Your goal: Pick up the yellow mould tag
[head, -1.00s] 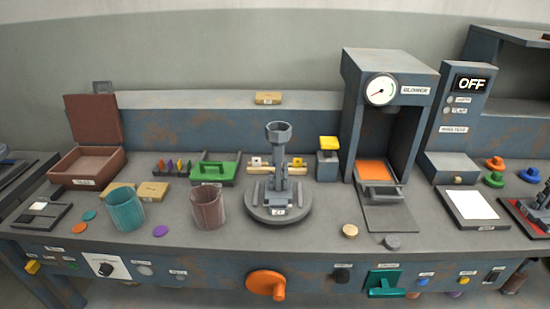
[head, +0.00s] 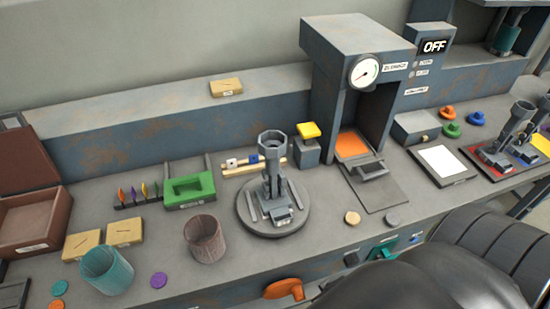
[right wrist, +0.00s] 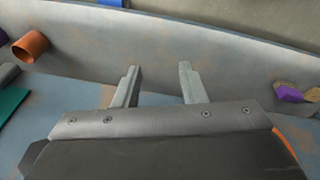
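In the head view, a small dark rack (head: 138,200) stands at the left of the bench. It holds several slim upright coloured pieces, one of them yellowish (head: 144,190) between a purple and a green one. A yellow square (head: 541,145) lies on the tray at the far right. I cannot tell which of these is the yellow mould tag. My right gripper (right wrist: 158,68) shows in the right wrist view with its fingers apart and nothing between them, facing a grey-blue panel. My right arm fills the lower right of the head view. My left gripper is not in view.
A round grey stand (head: 274,222) with a funnel-topped fixture is mid-bench. A green tray (head: 190,201), teal cup (head: 107,284) and brown cup (head: 204,251) stand left of it.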

